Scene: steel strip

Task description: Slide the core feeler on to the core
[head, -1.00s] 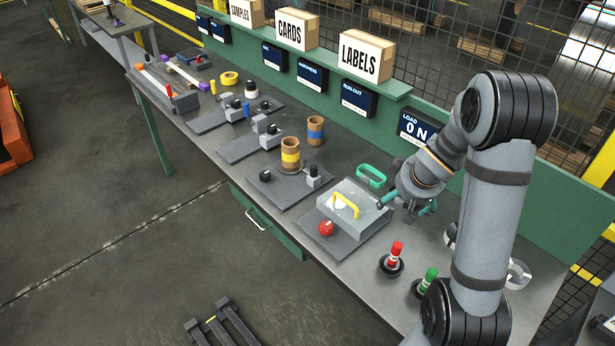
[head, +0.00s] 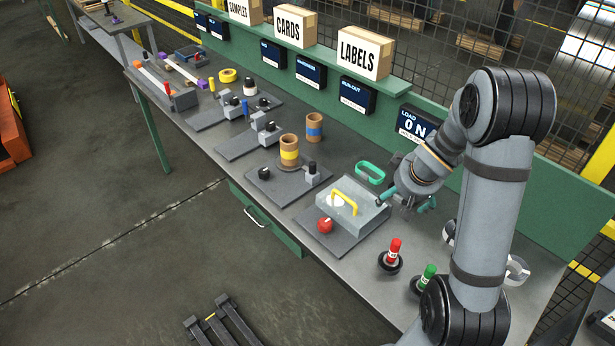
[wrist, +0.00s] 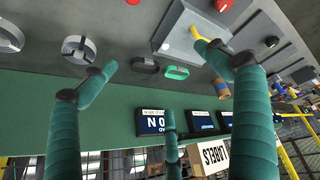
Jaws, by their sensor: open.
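A brown core (head: 289,151) with a yellow band stands upright on a dark plate. A second brown core (head: 314,128) with a blue band stands behind, on the bench. My gripper (head: 408,204) is right of these, by the grey box with the yellow handle. In the wrist view my gripper (wrist: 172,82) has its green fingers spread with nothing between them. A brown core (wrist: 220,88) shows small past the right finger.
The grey box (head: 362,214) has a yellow handle and a red knob (head: 325,225) in front. A green ring (head: 370,173) lies behind it. Red (head: 394,250) and green (head: 428,277) markers stand at the front right. Other plates with blocks lie to the left.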

